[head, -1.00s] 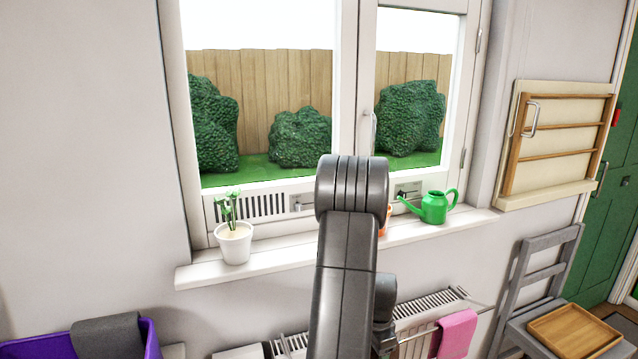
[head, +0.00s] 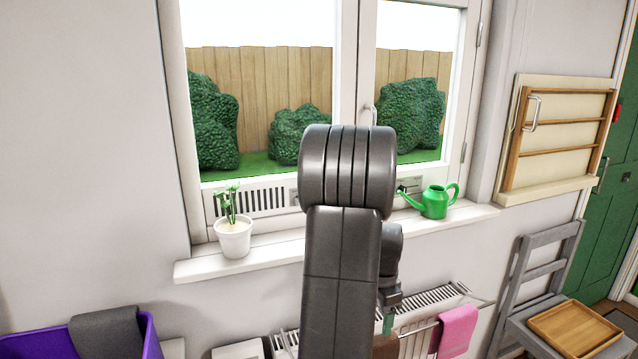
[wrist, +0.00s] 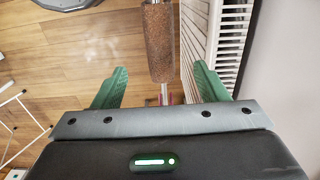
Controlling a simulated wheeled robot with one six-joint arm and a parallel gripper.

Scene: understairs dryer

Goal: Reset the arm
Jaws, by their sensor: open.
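My arm (head: 342,270) rises in the middle of the head view, in front of the window and sill. My gripper (wrist: 155,85) shows in the wrist view with its two green fingers spread wide apart and nothing clasped between them. In the head view only a bit of a green finger (head: 387,324) shows, low beside the arm in front of the radiator. A brown, rough-textured cylinder (wrist: 158,42) shows beyond the fingers in the wrist view; I cannot tell how far below them it is.
The radiator (head: 418,318) carries a rail with a pink cloth (head: 457,330). The sill (head: 280,246) holds a potted plant (head: 234,236) and a green watering can (head: 436,203). A grey chair (head: 545,300) with a wooden tray stands right. A purple basket (head: 152,338) is at lower left.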

